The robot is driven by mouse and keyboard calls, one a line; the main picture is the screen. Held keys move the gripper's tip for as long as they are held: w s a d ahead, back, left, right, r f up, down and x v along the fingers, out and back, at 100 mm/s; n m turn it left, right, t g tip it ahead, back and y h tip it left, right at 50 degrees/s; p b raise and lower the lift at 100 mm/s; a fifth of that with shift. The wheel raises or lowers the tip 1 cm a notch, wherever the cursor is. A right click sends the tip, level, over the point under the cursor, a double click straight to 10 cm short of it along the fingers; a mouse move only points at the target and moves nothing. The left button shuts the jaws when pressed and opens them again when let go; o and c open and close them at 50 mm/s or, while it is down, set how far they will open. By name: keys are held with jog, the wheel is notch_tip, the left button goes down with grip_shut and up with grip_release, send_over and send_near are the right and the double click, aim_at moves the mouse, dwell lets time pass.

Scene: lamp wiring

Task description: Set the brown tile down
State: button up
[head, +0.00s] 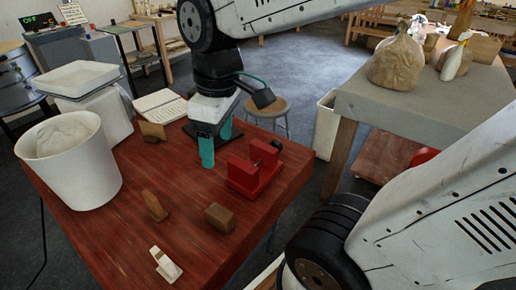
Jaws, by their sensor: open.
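My gripper (216,148) points down over the red table, left of the red vise. Its two teal fingers are apart and nothing shows between them. Three brown pieces rest on the red tabletop, and I cannot tell for sure which is the brown tile. One flat brown piece (153,131) lies left of my gripper, near the notepad. Another narrow brown piece (154,206) stands tilted in the middle left. A blocky brown piece (221,218) lies in front of the vise, below my gripper in the picture.
A red vise (257,170) stands at the table's right side. A white bucket (70,165) and a white scale-like box (100,105) fill the left. A small white clip-like piece (165,264) lies in front. The tabletop's middle is clear.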

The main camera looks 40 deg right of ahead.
jog(key=s+d+m, duration=0.3)
jog(key=s+m, duration=0.3)
jog(key=s, duration=0.1)
jog(key=shift+s+d+m+h, duration=0.15)
jog(key=shift+s+m+h, duration=0.15)
jog(key=shift+s, duration=0.05)
